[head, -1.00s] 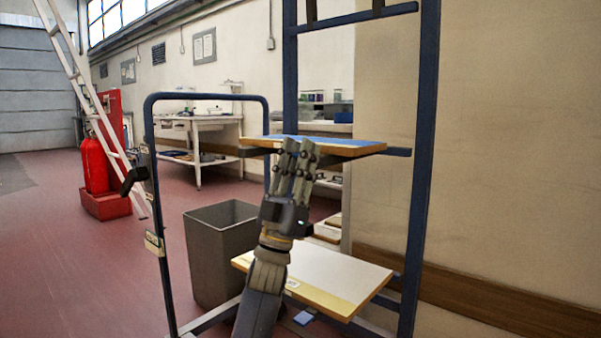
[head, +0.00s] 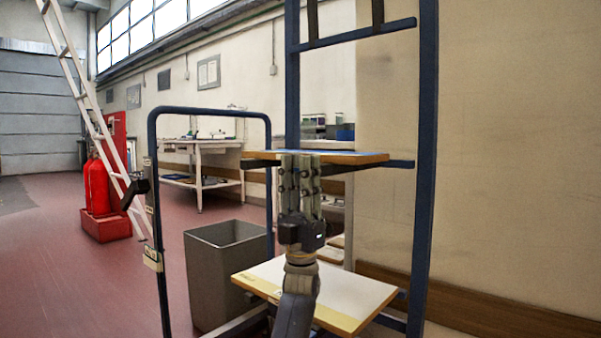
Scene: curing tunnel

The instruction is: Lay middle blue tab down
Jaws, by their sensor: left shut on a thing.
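My left gripper (head: 300,168) comes up from the bottom centre, fingers pointing up and pressed together. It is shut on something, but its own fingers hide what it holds. The fingertips are in front of the wood-edged upper board (head: 360,158) of the blue rack (head: 427,130), near that board's top. A thin strip of blue shows on the upper board's surface. I cannot make out a separate middle blue tab. My right gripper is not in view.
A lower white board (head: 350,291) lies on the rack behind my left arm. Red cylinders (head: 97,187) and a ladder (head: 85,110) are farther left. Open red floor lies between.

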